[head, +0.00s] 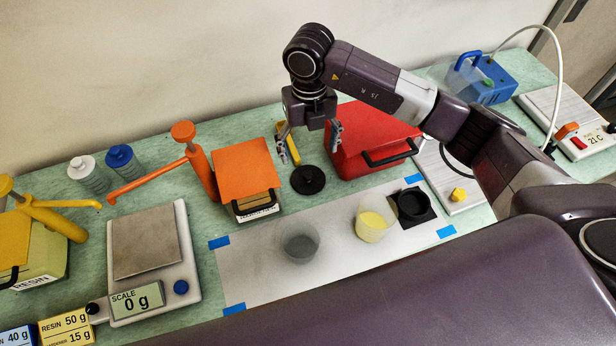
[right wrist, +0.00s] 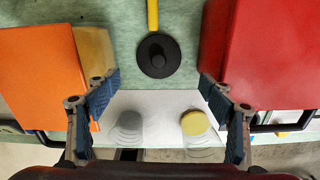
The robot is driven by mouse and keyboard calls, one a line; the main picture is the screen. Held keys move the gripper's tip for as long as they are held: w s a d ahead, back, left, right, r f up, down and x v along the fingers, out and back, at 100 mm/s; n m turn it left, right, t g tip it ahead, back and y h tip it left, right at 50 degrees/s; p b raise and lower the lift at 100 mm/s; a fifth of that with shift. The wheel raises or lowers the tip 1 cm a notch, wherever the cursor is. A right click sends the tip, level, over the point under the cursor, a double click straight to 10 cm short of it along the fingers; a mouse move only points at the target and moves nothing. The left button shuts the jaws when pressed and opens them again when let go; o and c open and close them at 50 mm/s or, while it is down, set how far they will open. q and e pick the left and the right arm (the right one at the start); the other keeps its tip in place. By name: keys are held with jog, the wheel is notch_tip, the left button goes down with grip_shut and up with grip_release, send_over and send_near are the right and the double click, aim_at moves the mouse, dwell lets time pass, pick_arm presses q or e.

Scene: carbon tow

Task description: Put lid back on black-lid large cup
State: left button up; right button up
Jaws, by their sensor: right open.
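A round black lid (head: 308,180) with a raised knob lies flat on the green bench, behind the white sheet. It also shows in the right wrist view (right wrist: 158,56), between and beyond my fingers. My right gripper (head: 310,140) is open and empty, above and behind the lid, fingers pointing down. A clear cup with grey contents (head: 300,243) stands uncovered on the white sheet. A clear cup with yellow contents (head: 373,224) stands uncovered to its right. I cannot tell from markings which is the black-lid large cup. My left gripper is out of view.
An orange-topped box (head: 247,170) stands left of the lid and a red box (head: 370,140) right of it. A yellow stick (head: 293,150) lies behind the lid. A black round item (head: 413,204) sits on a black square. A scale (head: 150,250) reads 0 g.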

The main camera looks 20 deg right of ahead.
jog(key=p, duration=0.2)
send_over(309, 175)
notch_tip(309, 175, down, 4)
jog(key=shift+f, duration=0.1)
jog(key=shift+w+f, duration=0.1)
jog(key=shift+f, duration=0.35)
jog(key=shift+f, duration=0.15)
notch_tip(309, 175, down, 4)
jog(key=shift+a+f+p, duration=0.1)
jog(key=shift+p, duration=1.1)
jog(key=shift+f, duration=0.35)
jog(key=shift+f, duration=0.1)
jog(key=c, duration=1.7)
